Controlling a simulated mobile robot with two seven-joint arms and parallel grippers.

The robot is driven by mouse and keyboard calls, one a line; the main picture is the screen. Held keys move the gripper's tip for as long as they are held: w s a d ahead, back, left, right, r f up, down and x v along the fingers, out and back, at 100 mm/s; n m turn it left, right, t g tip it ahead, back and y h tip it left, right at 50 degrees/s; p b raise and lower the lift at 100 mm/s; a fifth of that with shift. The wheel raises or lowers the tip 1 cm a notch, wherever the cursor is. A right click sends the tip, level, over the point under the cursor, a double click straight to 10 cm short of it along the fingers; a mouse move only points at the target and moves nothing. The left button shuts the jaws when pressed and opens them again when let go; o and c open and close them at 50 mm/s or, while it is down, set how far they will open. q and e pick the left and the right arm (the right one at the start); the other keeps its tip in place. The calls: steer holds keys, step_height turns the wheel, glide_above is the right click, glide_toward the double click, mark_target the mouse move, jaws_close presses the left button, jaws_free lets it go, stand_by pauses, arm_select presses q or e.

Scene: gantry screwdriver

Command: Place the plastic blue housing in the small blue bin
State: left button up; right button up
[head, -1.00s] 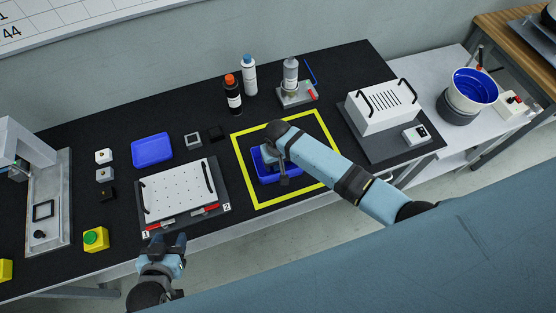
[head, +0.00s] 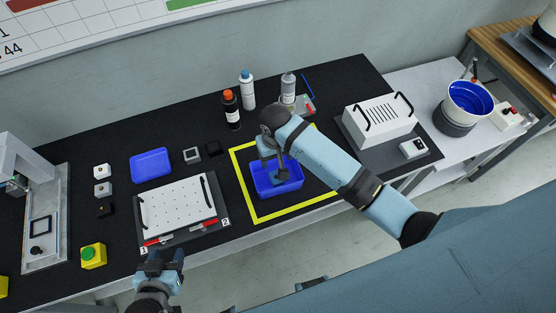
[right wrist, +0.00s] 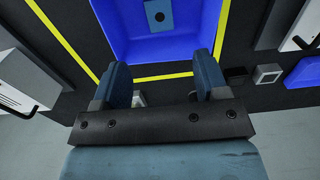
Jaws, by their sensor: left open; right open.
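The small blue bin (head: 291,183) stands inside the yellow taped square on the black table. The blue housing (right wrist: 158,16), a flat duller-blue piece with a dark round hole, lies on the bin's floor in the right wrist view. Only part of it shows there, cut by the top edge. My right gripper (right wrist: 162,75) is open and empty, its fingers apart above the near side of the bin. In the head view my right gripper (head: 277,178) hides part of the bin's inside. My left gripper (head: 165,258) is open by the table's front edge, away from the bin.
A white perforated plate (head: 178,207) on a dark base lies left of the yellow square (head: 257,217). A shallow blue tray (head: 151,165) is behind it. Bottles (head: 231,109) stand at the back. A white handled box (head: 380,120) is to the right.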

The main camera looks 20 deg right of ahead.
steer(key=s+f+n+t+y, duration=0.1)
steer(key=s+f+t+y, duration=0.2)
steer(key=s+f+t, duration=0.35)
steer(key=s+d+r+t, duration=0.2)
steer(key=s, duration=0.3)
steer(key=s+d+r+n+t, duration=0.1)
steer(key=s+d+r+t, duration=0.1)
steer(key=s, duration=0.4)
steer(key=shift+d+r+n, duration=0.25)
steer(key=shift+d+n, duration=0.05)
steer(key=shift+d, duration=0.3)
steer(key=shift+t, duration=0.25)
